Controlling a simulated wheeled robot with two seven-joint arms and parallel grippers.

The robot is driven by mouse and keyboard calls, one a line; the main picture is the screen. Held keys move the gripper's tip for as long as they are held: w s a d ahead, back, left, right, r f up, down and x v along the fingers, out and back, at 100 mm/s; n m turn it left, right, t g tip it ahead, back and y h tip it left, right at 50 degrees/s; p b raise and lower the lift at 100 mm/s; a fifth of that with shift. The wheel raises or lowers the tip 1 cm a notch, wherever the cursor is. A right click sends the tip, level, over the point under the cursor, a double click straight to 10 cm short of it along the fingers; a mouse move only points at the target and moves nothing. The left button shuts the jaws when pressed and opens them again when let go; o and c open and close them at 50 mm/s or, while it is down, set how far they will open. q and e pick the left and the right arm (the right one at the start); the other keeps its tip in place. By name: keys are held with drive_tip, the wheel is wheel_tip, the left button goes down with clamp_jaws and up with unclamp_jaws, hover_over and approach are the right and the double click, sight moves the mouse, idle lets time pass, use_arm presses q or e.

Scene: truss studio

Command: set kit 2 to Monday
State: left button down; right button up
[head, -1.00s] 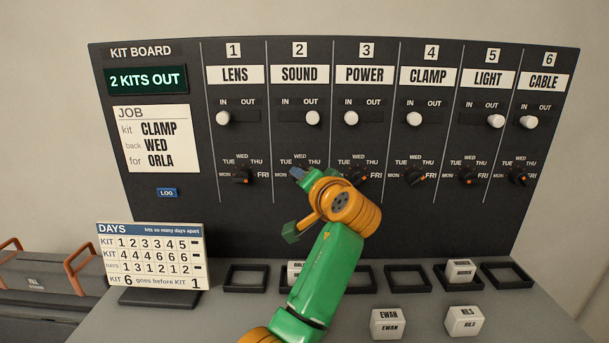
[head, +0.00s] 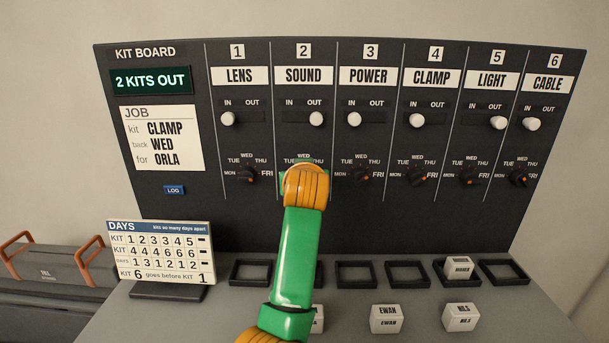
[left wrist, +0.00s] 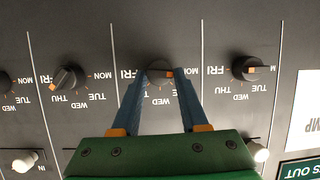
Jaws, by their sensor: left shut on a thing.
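The kit board (head: 380,225) stands upright. Its kit 2 column, SOUND, has a switch knob (head: 316,119) under OUT and a day dial below. My left wrist and gripper (head: 304,185) cover that dial in the head view. The left wrist view, upside down, shows the left gripper (left wrist: 163,76) shut on the kit 2 dial (left wrist: 157,77), one finger on each side. The dial's orange mark is on its right there, the MON side. My right gripper is not in view.
The kit 1 dial (head: 241,175) and kit 3 dial (head: 362,176) are close on either side. A green display (head: 150,81) reads 2 KITS OUT. A DAYS card (head: 160,252) stands on the desk (head: 235,310), near empty trays (head: 407,286) and name blocks (head: 386,318).

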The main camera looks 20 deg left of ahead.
use_arm(q)
drive_tip(key=shift+a+r+n+t+h, duration=0.1)
drive_tip(key=shift+r+n+t+h, duration=0.25)
drive_tip(key=shift+n, duration=0.25)
drive_tip(key=shift+f, duration=0.15)
drive_tip(key=c, duration=0.6)
unclamp_jaws()
drive_tip(key=shift+o, duration=0.8)
drive_tip(key=shift+w+f, duration=0.1)
drive_tip(key=shift+f, duration=0.1)
drive_tip(key=b+v, duration=0.3)
drive_tip(key=v, duration=0.4)
drive_tip(key=shift+r, duration=0.15)
